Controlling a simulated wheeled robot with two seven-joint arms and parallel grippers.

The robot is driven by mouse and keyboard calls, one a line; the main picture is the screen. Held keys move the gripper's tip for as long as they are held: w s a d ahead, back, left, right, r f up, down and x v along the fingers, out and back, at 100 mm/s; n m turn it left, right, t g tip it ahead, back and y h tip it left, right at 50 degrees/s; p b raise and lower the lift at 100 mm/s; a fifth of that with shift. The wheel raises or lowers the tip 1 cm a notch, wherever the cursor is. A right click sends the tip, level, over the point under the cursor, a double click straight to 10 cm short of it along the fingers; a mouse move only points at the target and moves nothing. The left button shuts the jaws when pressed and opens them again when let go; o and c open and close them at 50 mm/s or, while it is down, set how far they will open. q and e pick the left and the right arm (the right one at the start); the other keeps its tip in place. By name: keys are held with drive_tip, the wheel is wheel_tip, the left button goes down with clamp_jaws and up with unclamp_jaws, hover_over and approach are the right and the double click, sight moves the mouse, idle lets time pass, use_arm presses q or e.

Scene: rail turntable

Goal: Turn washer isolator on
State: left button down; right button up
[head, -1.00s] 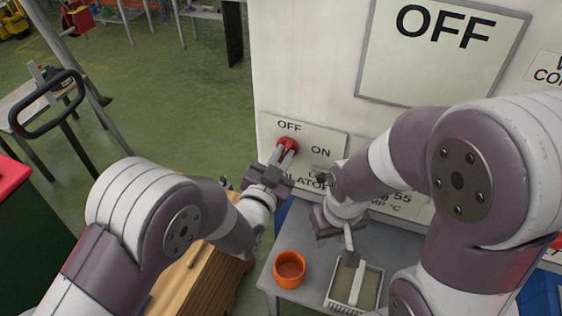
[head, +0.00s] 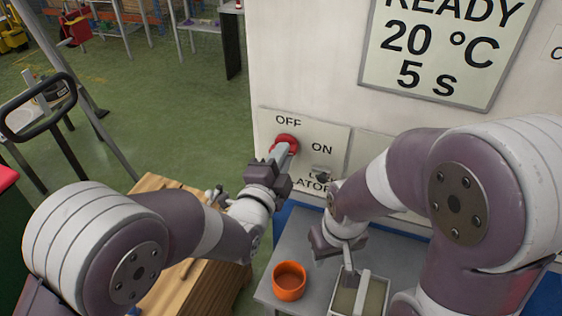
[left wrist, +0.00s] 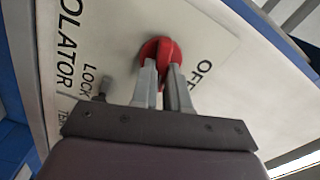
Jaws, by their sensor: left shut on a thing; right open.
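The red isolator knob (head: 285,143) is on a plate (head: 335,133) lettered OFF, ON and ISOLATOR on the white panel. In the left wrist view the red knob (left wrist: 160,52) sits between the fingertips. My left gripper (head: 280,155) is shut on it, and the fingers hide part of the knob. The display (head: 435,50) above reads READY, 20 °C, 5 s. My right gripper (head: 347,256) is open over a small basket (head: 360,297) on the grey table; its fingertips are hard to see, and I cannot tell whether it touches the basket's handle.
An orange cup (head: 289,281) stands on the grey table (head: 300,238) left of the basket. A small lock fitting (head: 321,174) sticks out below ON. A wooden top (head: 185,275) lies under my left arm. The green floor at left has a cart handle (head: 40,105).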

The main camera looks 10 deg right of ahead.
use_arm(q)
drive_tip(key=shift+f+m+b, duration=0.2)
drive_tip(key=shift+m+b, duration=0.45)
drive_tip(key=shift+m, duration=1.05)
drive_tip(key=c, duration=1.1)
unclamp_jaws()
drive_tip(key=b+v, duration=0.1)
drive_tip(key=v, duration=1.1)
drive_tip(key=shift+s+a, duration=0.15)
drive_tip(key=shift+s, duration=0.15)
